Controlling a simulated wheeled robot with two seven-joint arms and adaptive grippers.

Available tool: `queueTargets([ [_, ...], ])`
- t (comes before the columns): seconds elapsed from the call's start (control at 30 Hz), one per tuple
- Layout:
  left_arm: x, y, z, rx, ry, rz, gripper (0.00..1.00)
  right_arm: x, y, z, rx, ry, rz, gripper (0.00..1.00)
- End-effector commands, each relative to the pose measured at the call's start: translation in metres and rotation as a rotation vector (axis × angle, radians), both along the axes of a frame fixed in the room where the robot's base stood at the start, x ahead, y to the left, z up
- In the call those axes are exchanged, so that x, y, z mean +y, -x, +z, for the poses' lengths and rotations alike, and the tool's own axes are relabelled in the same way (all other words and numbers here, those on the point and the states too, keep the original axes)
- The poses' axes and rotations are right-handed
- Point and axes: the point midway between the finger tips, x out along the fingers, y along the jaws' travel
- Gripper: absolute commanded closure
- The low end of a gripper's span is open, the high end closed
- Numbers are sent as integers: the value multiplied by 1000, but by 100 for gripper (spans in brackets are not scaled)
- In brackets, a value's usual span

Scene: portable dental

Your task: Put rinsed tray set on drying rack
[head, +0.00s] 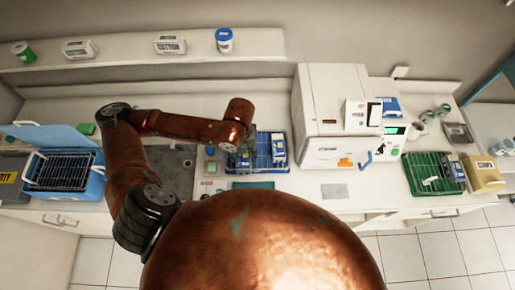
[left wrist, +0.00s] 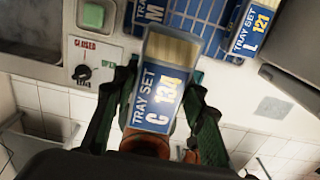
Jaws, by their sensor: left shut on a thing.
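My left gripper (head: 238,152) is over the left part of the blue wire rack (head: 263,165) in the middle of the counter. In the left wrist view, the gripper (left wrist: 160,92) is shut on a blue-labelled tray set C 134 (left wrist: 152,103), held between its green fingers. Tray set L 121 (left wrist: 256,27) stands at the right of the blue rack (left wrist: 205,10); it also shows in the head view (head: 278,148). Tray set M (left wrist: 152,12) is partly hidden behind the held set. Whether the held set touches the rack cannot be told. My right gripper is out of view.
A sink (head: 170,165) lies left of the rack, with a closed/open knob (left wrist: 83,73) and green sponge (left wrist: 93,15) nearby. A white machine (head: 325,105) stands close right. A green rack (head: 425,172) is farther right; an open blue box (head: 92,188) is far left.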

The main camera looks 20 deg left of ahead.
Motion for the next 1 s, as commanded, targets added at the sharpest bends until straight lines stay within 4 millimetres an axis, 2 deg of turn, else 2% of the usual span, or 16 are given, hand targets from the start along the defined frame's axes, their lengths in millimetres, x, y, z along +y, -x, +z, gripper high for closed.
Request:
queueTargets([
  [0.03,0,-5,-7,-6,-1,-1,93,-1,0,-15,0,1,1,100],
  [0.13,0,-31,-17,-4,0,4,93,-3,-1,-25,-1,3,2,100],
  [0.2,0,-46,-19,2,2,5,93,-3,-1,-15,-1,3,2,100],
  [0.3,0,-70,-28,-1,2,5,93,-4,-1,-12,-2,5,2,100],
  [0.5,1,-99,-65,2,1,3,93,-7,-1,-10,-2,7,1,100],
  [0.6,2,-109,-76,0,1,3,93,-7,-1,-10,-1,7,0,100],
  [0.87,2,-121,-91,0,-1,2,93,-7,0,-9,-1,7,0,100],
  [1.0,2,-119,-111,3,0,2,93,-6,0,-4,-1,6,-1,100],
])
